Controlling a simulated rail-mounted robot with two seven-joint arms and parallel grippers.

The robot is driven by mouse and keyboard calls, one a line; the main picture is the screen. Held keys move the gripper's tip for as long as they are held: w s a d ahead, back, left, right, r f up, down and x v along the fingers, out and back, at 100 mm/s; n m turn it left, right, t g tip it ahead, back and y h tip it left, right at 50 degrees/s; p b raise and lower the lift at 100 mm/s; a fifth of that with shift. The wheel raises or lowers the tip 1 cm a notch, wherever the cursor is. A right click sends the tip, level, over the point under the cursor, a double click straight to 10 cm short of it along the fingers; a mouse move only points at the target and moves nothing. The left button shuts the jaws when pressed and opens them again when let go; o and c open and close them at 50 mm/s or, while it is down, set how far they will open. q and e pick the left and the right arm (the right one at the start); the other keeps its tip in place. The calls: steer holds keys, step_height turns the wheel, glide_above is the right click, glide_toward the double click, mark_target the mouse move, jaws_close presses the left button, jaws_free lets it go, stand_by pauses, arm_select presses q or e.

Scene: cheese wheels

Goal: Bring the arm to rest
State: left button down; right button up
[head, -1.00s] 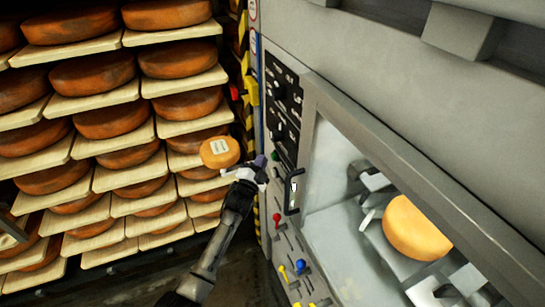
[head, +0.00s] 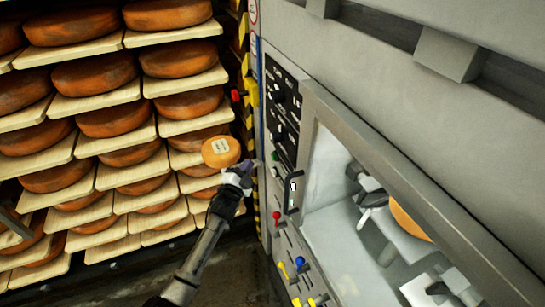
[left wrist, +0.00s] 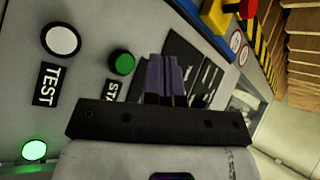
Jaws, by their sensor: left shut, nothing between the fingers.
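My left arm reaches in from the bottom of the head view. Its gripper (head: 247,166) is beside the machine's control panel (head: 283,112), with the fingers close together and empty. In the left wrist view the purple fingers (left wrist: 163,78) are shut side by side, in front of the panel with a green button (left wrist: 122,63). I cannot tell whether they touch the panel. My right gripper does not show.
A rack of orange cheese wheels (head: 108,117) on pale boards fills the left. A small labelled cheese (head: 221,152) shows just behind my gripper. The grey machine's window, with a cheese wheel (head: 408,222) inside, is at right. Coloured levers (head: 277,215) stick out below the panel.

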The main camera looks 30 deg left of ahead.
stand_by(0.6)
arm_select(q)
step_height(320, 180, down, 5)
steer(key=a+n+g+y, duration=0.2)
steer(key=n+g, duration=0.2)
steer(key=n, duration=0.1)
steer(key=s+d+r+n+g+h, duration=0.2)
steer(key=s+d+g, duration=0.2)
steer(key=s+d, duration=0.4)
steer(key=s+d+r+n+g+h, duration=0.2)
steer(key=s+d+g, duration=0.2)
steer(key=s+d, duration=0.45)
steer(key=s+d+f+g+h, duration=0.15)
steer(key=s+f, duration=0.25)
steer(key=s, duration=0.5)
steer(key=s+d+f+m+g, duration=0.1)
steer(key=s+d+f+g, duration=0.2)
steer(key=s, duration=0.6)
steer(key=s+d+f, duration=0.2)
steer(key=s+f, duration=0.3)
steer(key=s, duration=0.4)
step_height(320, 180, up, 24)
steer(key=p, duration=2.4)
steer(key=shift+w+a, duration=0.25)
steer(key=shift+w, duration=0.2)
